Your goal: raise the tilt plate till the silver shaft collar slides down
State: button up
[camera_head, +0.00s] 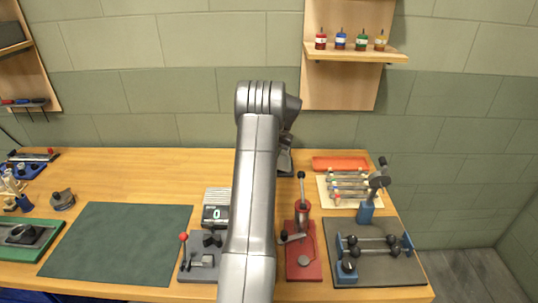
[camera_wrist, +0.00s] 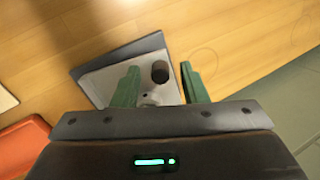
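In the wrist view a pale grey plate with a dark raised edge (camera_wrist: 98,86), which looks like the tilt plate, lies on the wooden bench. A dark brown upright cylinder (camera_wrist: 160,72) stands on it. A small silvery round piece (camera_wrist: 148,99) shows nearer my gripper; I cannot tell if it is the shaft collar. My gripper (camera_wrist: 160,78) is open, its green fingers on either side of the cylinder with gaps showing. Whether the fingers touch the plate is unclear. In the head view my arm hides most of this spot.
An orange tray (camera_head: 340,163) lies at the back right, also showing in the wrist view (camera_wrist: 22,148). A red lever stand (camera_head: 303,262) and a dark board with shafts (camera_head: 385,270) stand near the right front. A green mat (camera_head: 118,243) lies clear at left.

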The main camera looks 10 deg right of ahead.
jog(key=b+v, duration=0.1)
jog(key=v, duration=1.1)
jog(key=shift+a, duration=0.1)
jog(key=p+x, duration=0.1)
jog(key=x, duration=1.1)
jog(key=shift+a+f+h, duration=0.2)
jog(key=shift+f+h, duration=0.1)
jog(key=shift+d+r, duration=0.15)
